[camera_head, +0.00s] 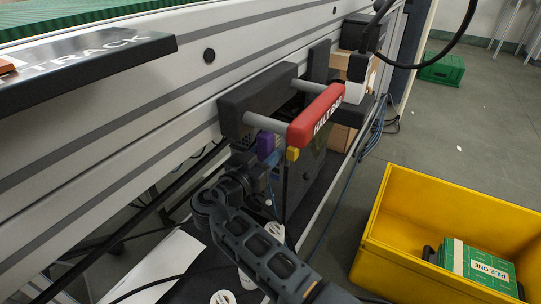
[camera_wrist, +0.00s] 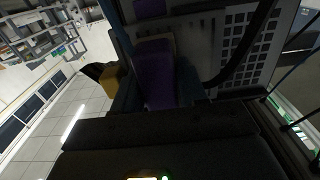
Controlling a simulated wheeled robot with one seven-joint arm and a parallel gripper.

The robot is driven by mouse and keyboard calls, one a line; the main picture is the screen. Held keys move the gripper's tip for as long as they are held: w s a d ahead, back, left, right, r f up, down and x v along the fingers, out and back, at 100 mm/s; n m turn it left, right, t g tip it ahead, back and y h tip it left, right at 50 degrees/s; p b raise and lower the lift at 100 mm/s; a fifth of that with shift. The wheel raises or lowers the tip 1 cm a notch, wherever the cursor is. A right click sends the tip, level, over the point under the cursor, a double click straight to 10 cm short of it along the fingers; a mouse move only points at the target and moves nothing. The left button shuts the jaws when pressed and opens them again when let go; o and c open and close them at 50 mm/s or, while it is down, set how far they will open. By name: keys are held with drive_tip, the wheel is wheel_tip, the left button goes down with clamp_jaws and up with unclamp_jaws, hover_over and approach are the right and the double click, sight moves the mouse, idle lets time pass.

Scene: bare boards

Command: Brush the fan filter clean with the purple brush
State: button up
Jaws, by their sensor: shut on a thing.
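The purple brush (camera_head: 266,146) is under the red-barred rail on the side of the conveyor, at the end of my arm. My gripper (camera_head: 262,158) is shut on it. In the wrist view the purple brush (camera_wrist: 157,76) stands between my dark fingers, and a second purple patch shows above it at the top edge. A pale panel with a grid of dark square openings (camera_wrist: 255,42), apparently the fan filter, is behind and to the right of the brush. I cannot tell whether the brush touches it. In the head view the filter is mostly hidden by the rail and my arm.
The red "HALT BAR" (camera_head: 317,115) juts out just above my gripper. A yellow piece (camera_head: 292,154) is close by. A yellow crate (camera_head: 385,245) with a green "PILE ONE" box (camera_head: 478,265) stands at the right.

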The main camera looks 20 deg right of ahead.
drive_tip(key=shift+w+a, duration=0.65)
drive_tip(key=shift+w, duration=0.25)
drive_tip(key=shift+s+d+p, duration=0.45)
drive_tip(key=shift+s+d, duration=0.25)
drive_tip(key=shift+s, duration=0.2)
drive_tip(key=shift+s+d+p, duration=0.35)
drive_tip(key=shift+s+d, duration=0.15)
drive_tip(key=shift+s, duration=0.2)
drive_tip(key=shift+s+d+p, duration=0.3)
drive_tip(key=shift+s+d, duration=0.2)
drive_tip(key=shift+s, duration=0.3)
drive_tip(key=shift+s, duration=0.1)
